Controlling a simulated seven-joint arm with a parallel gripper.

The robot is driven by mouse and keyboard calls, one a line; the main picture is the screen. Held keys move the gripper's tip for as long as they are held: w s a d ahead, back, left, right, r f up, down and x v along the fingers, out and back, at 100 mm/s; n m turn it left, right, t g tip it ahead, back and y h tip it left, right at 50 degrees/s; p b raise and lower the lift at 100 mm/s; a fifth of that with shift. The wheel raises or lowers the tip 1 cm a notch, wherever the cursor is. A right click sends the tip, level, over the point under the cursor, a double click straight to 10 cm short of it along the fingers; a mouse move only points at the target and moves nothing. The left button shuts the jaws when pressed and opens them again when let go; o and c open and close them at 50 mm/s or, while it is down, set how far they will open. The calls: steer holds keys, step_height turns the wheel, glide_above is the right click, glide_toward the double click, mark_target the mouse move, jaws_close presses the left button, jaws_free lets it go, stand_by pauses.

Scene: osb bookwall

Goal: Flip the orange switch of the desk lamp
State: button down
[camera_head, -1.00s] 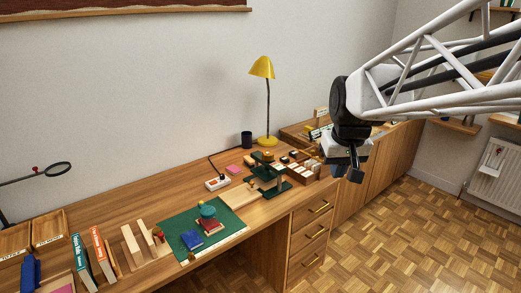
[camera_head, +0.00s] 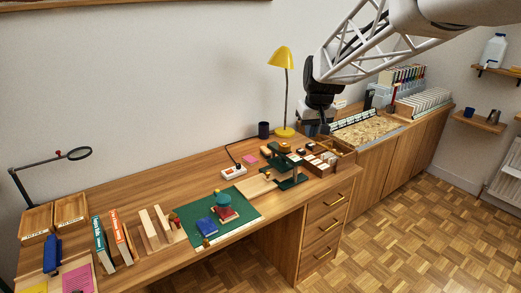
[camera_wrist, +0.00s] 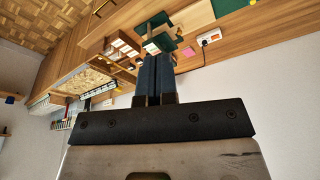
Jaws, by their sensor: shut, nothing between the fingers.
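The yellow desk lamp (camera_head: 282,58) stands upright at the back of the wooden desk, on a round yellow base (camera_head: 284,132). A white power strip (camera_head: 233,172) lies on the desk to its left, with a black cord. A small orange-red switch (camera_wrist: 205,42) shows on the strip in the wrist view; I cannot tell whether it is on or off. No switch can be made out on the lamp itself. My gripper (camera_wrist: 155,58) is shut and empty, its dark fingers side by side. In the head view it hangs right of the lamp base, apart from the strip.
A dark green stand (camera_head: 288,165) and small boxes (camera_head: 320,160) crowd the desk's right part. A dark cup (camera_head: 263,130) stands left of the lamp. A green mat (camera_head: 240,210) with books lies in front. Bare desk lies left of the strip.

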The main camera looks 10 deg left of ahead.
steer(key=w+a+f+n, duration=0.1)
steer(key=w+a+f, duration=0.3)
steer(key=w+a, duration=0.5)
steer(key=n+y, duration=0.1)
steer(key=n, duration=0.2)
glide_above(231, 170)
steer(key=s+d, duration=0.3)
step_height(231, 170, down, 19)
steer(key=shift+w+a, duration=0.2)
steer(key=shift+a, duration=0.05)
steer(key=shift+f+g, duration=0.1)
steer(key=shift+g, duration=0.2)
steer(key=x, duration=1.1)
steer(key=shift+f, duration=1.35)
